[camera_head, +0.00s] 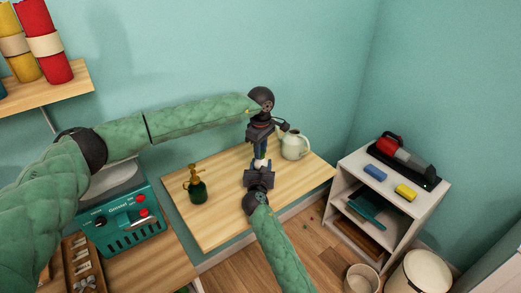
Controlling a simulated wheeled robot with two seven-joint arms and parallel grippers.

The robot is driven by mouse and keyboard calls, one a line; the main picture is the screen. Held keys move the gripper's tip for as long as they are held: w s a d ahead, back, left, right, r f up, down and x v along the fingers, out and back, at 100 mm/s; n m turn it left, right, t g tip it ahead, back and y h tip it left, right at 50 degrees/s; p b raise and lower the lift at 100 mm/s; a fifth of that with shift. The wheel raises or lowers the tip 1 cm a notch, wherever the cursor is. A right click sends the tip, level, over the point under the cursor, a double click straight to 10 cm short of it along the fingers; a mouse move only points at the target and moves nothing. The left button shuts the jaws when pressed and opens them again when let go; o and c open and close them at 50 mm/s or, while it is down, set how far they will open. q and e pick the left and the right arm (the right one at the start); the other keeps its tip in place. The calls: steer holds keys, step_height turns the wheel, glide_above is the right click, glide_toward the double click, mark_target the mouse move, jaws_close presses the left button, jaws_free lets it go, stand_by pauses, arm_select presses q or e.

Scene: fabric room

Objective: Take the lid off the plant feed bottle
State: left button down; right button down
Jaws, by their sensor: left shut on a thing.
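My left gripper (262,149) points down over the wooden table and is shut on the upper end of a small upright thing, which looks like the lid of the plant feed bottle (261,163). Only a small pale part of the bottle shows between my two grippers. My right gripper (259,169) comes up from below, close against the bottle's lower part. Its fingers are too small and covered to tell whether they are open or shut. I cannot tell whether lid and bottle are still joined.
On the wooden table (220,225) stand a green spray bottle (197,190) at left and a cream jug (294,145) just right of my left gripper. A white shelf unit (345,180) stands at right. The table's front middle is clear.

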arm_select(q)
steer(key=n, duration=0.7)
steer(key=shift+r, duration=0.1)
steer(key=c, duration=1.2)
jaws_free()
steer(key=shift+o, duration=0.2)
